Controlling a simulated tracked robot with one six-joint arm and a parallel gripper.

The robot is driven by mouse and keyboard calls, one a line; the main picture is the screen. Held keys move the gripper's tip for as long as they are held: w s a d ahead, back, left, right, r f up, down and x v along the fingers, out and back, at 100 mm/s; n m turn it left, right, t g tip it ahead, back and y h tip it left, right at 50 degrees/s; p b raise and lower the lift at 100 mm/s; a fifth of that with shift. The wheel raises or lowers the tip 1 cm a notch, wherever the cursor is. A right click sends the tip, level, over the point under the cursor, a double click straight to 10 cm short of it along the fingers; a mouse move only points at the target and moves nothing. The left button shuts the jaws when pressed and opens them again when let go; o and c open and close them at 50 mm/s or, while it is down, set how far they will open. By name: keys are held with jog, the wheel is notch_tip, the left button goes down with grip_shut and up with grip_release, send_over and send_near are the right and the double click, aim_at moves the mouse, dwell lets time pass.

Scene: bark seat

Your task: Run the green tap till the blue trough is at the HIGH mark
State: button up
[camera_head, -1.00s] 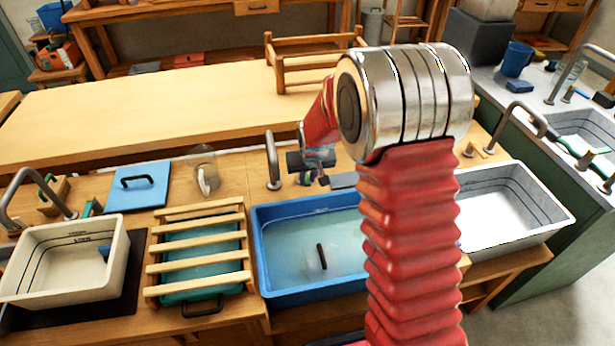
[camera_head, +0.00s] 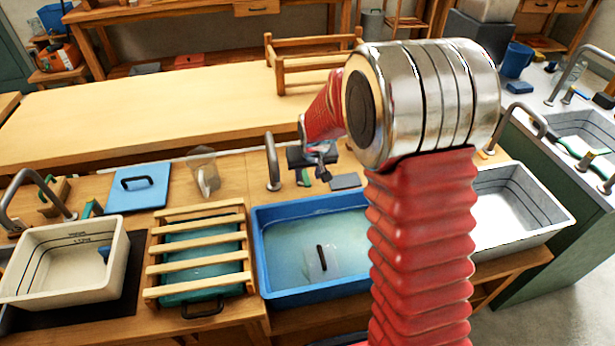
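The blue trough (camera_head: 262,262) stands at the front middle with pale water in it. A clear block or plate with a black handle (camera_head: 322,258) sits in the water. I cannot read a HIGH mark on it, and my arm covers its right end. A grey metal spout (camera_head: 272,160) rises behind the trough; I see no clear stream from it. A small green tap handle (camera_head: 303,178) shows just right of the spout. My gripper (camera_head: 318,172) is small and dark, above and beside this handle. Its fingers are too small to read, and I cannot tell whether they touch the handle.
A slatted wooden rack (camera_head: 200,250) over a teal tray stands left of the trough. A white trough (camera_head: 65,262) is far left, another (camera_head: 520,205) right. The long bench beyond is mostly clear.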

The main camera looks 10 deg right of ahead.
jog(key=v, duration=1)
jog(key=shift+r, duration=0.15)
jog(key=shift+s, duration=0.25)
jog(key=s+r, duration=0.3)
jog(key=s, duration=0.6)
jog(key=s+r, duration=0.4)
jog(key=s, duration=0.6)
jog(key=s+r+t, duration=0.1)
jog(key=s+r, duration=0.3)
jog(key=s, duration=0.5)
jog(key=shift+s+d, duration=0.2)
jog(key=shift+s, duration=0.2)
jog(key=shift+f, duration=0.1)
